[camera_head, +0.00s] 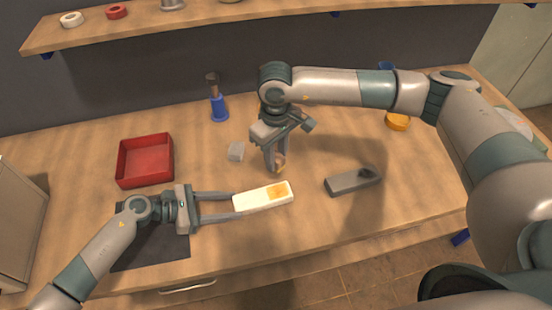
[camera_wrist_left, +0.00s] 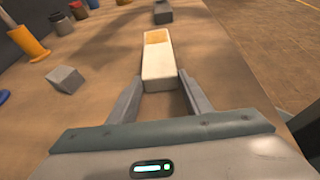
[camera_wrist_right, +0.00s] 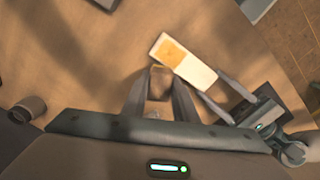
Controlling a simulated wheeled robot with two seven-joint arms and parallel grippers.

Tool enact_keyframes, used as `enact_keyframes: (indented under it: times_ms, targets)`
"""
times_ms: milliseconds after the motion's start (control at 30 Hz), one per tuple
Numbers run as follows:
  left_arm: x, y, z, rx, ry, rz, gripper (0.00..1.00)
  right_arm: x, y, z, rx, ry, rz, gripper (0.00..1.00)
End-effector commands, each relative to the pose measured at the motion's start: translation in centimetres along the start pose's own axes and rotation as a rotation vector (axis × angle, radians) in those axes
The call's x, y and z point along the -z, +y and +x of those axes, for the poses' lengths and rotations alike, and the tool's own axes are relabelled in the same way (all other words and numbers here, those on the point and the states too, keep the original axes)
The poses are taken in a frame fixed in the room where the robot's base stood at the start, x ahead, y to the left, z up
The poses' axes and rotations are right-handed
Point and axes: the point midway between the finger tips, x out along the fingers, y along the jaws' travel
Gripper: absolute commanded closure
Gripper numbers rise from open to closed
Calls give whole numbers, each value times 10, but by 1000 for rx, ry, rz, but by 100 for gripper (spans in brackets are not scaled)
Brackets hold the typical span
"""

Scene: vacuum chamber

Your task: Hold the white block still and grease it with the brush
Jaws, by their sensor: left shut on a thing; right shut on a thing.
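The white block (camera_head: 251,200) lies on the wooden table, with a yellow-orange patch (camera_head: 277,190) on its top at the far end from my left gripper. My left gripper (camera_head: 236,204) is shut on the near end of the block; the left wrist view shows the block (camera_wrist_left: 160,66) between its fingers. My right gripper (camera_head: 277,166) points down behind the block, shut on a small brownish thing, probably the brush (camera_wrist_right: 160,82). It looks apart from the block (camera_wrist_right: 195,70). The fingers hide much of it, and I cannot make out its bristles.
A red tray (camera_head: 145,160) stands at the left, a blue holder (camera_head: 219,109) with a dark-handled tool at the back. A small grey cube (camera_head: 236,152) lies left of my right gripper.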

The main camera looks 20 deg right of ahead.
Motion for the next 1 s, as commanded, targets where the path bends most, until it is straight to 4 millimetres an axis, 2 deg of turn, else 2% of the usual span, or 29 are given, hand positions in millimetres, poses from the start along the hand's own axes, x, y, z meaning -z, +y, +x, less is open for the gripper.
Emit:
enact_keyframes:
  times_ms: [333,367,400,433,767,1000]
  targets:
    - [0,0,0,0,0,0,87,0,0,0,0,1,0,92]
    - [0,0,0,0,0,0,48,0,0,0,0,1,0,92]
    - [0,0,0,0,0,0,38,0,0,0,0,1,0,92]
    - [0,0,0,0,0,0,33,0,0,0,0,1,0,92]
    - [0,0,-1,0,0,0,33,0,0,0,0,1,0,92]
    - [1,1,-16,-2,1,-1,33,0,0,0,0,1,0,92]
